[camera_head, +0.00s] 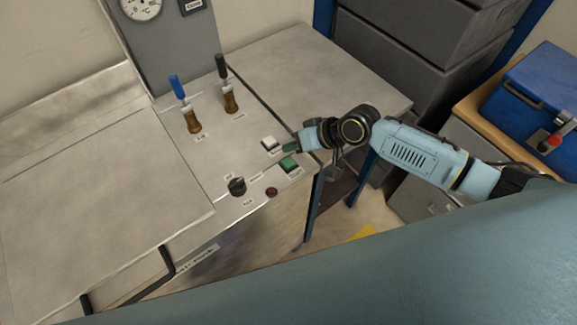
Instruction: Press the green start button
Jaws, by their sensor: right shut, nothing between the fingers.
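The green start button (288,163) sits on the bench's control panel near its right front edge, with a label beside it. A white button (269,142) lies just behind it. My right gripper (288,148) comes in from the right and is shut and empty. In the picture its dark tip lies just above the green button, between it and the white one. I cannot tell whether the tip touches anything. My left gripper is not in view.
A black knob (237,186) and a small red light (271,191) are left of the green button. Blue-handled (178,88) and black-handled (222,66) levers stand behind. Grey crates (415,50) and a blue box (545,90) stand at the right.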

